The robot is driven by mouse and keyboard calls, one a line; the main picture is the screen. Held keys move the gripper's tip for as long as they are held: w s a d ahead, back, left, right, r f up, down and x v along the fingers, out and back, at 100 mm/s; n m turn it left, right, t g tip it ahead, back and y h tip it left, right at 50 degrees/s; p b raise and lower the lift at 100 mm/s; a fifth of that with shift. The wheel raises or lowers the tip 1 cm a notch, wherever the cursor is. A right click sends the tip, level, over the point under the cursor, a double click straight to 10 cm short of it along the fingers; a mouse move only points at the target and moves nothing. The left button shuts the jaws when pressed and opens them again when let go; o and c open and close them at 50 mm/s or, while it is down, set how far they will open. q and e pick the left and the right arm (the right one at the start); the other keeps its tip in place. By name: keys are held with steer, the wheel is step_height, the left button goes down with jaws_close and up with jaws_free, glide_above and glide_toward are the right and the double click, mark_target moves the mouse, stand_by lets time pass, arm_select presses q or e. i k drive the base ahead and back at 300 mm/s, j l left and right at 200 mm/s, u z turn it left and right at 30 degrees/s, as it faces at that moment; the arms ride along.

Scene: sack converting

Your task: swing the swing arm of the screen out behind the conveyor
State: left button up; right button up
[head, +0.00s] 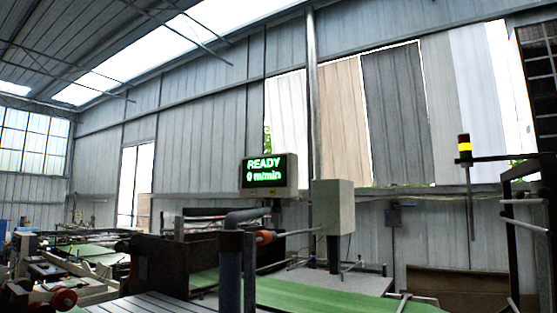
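The screen (264,171) is a pale box with a black face and green text reading "READY 0 m/min". It hangs left of centre, facing me. A thick grey bent pipe (245,215) rises from a dark post below it and bends right under the screen. I cannot tell whether this pipe is the swing arm or how it joins the screen. The conveyor's green belt (320,298) runs across the lower middle, below and to the right of the screen. Neither of my grippers shows in the head view.
A grey box (333,207) stands right of the screen, with a thin rod and an orange-red piece (265,238) to its left. A signal light (464,150) with a lit yellow section stands at right, near a dark frame (519,230). Machinery with red rollers (62,299) fills the lower left.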

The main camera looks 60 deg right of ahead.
mark_target(232, 220)
steer(key=l+z, duration=0.1)
steer(key=l, duration=1.1)
steer(key=i+l+z, duration=0.15)
steer(key=l, duration=1.05)
steer(key=i+l+z, duration=0.15)
steer(key=l, duration=0.45)
steer(key=k, duration=0.05)
